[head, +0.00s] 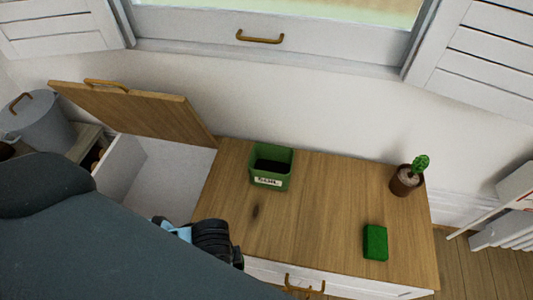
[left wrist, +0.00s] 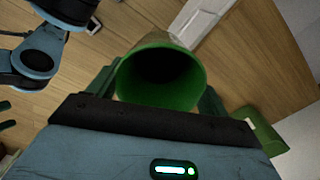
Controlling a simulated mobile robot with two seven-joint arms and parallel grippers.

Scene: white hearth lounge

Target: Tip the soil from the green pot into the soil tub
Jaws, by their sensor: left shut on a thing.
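The green pot (left wrist: 188,98) shows in the left wrist view, round, with its mouth facing the camera and its inside dark. My left gripper (left wrist: 157,92) is shut on it, one finger on each side. I cannot make out soil inside it. In the head view, the pot and left fingers are hidden behind my arm. The soil tub (head: 270,181), a square green container with a white label, stands open on the wooden top, with dark contents inside. The gripped pot is not visibly over the tub.
The wooden top (head: 320,210) has free room around the tub. A green block (head: 375,243) and a potted cactus (head: 406,182) stand at the right. A raised wooden lid (head: 145,112) and open white compartment (head: 172,175) are at the left, near a grey bucket (head: 40,120).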

